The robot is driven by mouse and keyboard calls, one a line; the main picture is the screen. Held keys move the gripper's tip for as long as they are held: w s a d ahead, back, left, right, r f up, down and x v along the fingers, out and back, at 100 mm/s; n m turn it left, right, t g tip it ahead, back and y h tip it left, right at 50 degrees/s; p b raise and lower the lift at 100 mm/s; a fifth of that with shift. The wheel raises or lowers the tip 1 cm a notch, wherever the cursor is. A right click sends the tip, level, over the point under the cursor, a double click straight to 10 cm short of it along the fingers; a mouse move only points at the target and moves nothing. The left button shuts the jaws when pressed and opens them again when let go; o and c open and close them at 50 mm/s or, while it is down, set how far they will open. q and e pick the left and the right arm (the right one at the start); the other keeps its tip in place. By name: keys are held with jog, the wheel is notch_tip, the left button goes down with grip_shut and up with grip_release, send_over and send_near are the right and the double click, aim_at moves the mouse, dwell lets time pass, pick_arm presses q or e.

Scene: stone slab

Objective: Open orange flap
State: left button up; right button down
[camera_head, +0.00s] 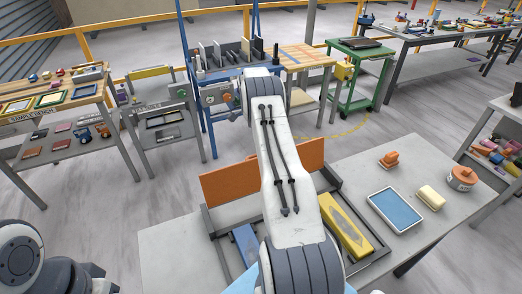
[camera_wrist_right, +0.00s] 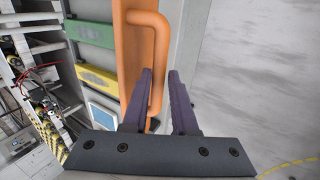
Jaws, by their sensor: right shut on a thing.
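The orange flap (camera_head: 231,181) stands raised at the back edge of a grey tray-like frame (camera_head: 217,235) on the near bench in the head view. My right arm covers its middle. In the right wrist view the flap (camera_wrist_right: 129,70) shows edge-on, with an orange bar handle (camera_wrist_right: 158,35) on its face. My right gripper (camera_wrist_right: 162,80) has its two dark fingers on either side of the handle's bar and is shut on it. The gripper is hidden behind my arm in the head view. Only links of my left arm show at the lower left; its gripper is out of view.
The frame holds a blue block (camera_head: 244,244) and a yellow block (camera_head: 346,226). Other tables stand behind, across open floor.

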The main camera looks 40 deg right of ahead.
jog(key=shift+w+f, duration=0.4)
jog(key=shift+f, duration=0.1)
jog(key=c, duration=1.1)
grip_release()
jog(key=o, duration=0.3)
jog(key=shift+w+f, duration=0.1)
jog(key=shift+w, duration=0.1)
jog(key=shift+d, duration=0.1)
jog(key=shift+s+r, duration=0.1)
jog(key=shift+r, duration=0.1)
jog(key=shift+d, duration=0.1)
